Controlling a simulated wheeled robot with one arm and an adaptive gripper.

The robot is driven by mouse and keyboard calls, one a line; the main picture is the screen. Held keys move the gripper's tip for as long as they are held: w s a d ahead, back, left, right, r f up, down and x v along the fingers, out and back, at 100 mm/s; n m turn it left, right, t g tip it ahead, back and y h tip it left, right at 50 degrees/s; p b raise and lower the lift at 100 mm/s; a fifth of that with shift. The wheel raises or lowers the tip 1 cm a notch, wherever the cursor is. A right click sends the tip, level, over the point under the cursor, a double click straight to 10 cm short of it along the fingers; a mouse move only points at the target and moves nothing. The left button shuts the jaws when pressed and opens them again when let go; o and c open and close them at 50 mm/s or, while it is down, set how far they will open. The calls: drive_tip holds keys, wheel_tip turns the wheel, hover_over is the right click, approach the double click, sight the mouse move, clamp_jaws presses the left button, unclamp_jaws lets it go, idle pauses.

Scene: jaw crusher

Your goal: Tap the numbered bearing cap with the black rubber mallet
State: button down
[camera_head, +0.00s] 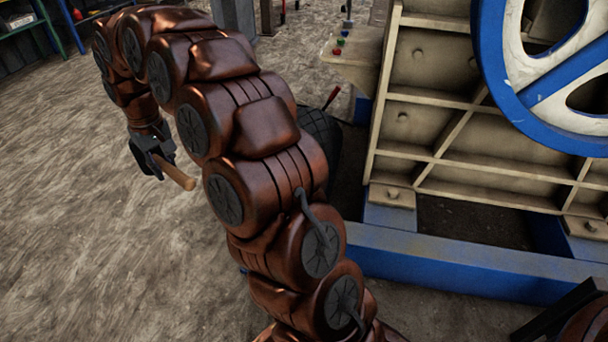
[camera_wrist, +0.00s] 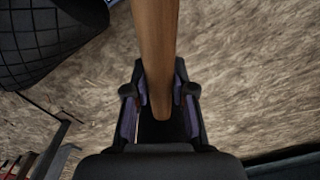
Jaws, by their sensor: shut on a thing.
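My gripper (camera_head: 154,158) is at the left in the camera_head view, below the end of my bent arm and above the floor. It is shut on a light brown wooden handle (camera_head: 176,174), which sticks out to the lower right. In the camera_wrist view the handle (camera_wrist: 156,50) runs from the top edge down between the two fingers of my gripper (camera_wrist: 160,103). No black rubber mallet head shows in either view. I cannot make out a numbered bearing cap in either view.
A beige ribbed machine frame (camera_head: 480,125) stands on a blue base beam (camera_head: 450,262) at the right, with a blue and white wheel (camera_head: 505,80). A dark container (camera_head: 322,135) stands partly behind my arm. The floor (camera_head: 80,230) at the left is clear.

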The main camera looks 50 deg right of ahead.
drive_tip(key=s+d+f+n, duration=0.4)
drive_tip(key=d+f+n, duration=0.1)
drive_tip(key=d, duration=0.4)
drive_tip(key=s+d+f+n+y+b, duration=0.1)
drive_tip(key=s+d+f+n, duration=0.2)
drive_tip(key=d, duration=0.6)
drive_tip(key=s+d+f+n+b, duration=0.1)
drive_tip(key=s+d+f+n, duration=0.3)
drive_tip(key=d, duration=0.6)
wheel_tip(320, 180, down, 3)
drive_tip(key=n, duration=0.2)
drive_tip(key=shift+s+n+y, duration=0.3)
drive_tip(key=shift+s, duration=0.05)
drive_tip(key=shift+d, duration=0.1)
wheel_tip(320, 180, down, 15)
drive_tip(key=b, duration=0.1)
drive_tip(key=shift+r+p, duration=0.8)
drive_tip(key=shift+r, duration=2.15)
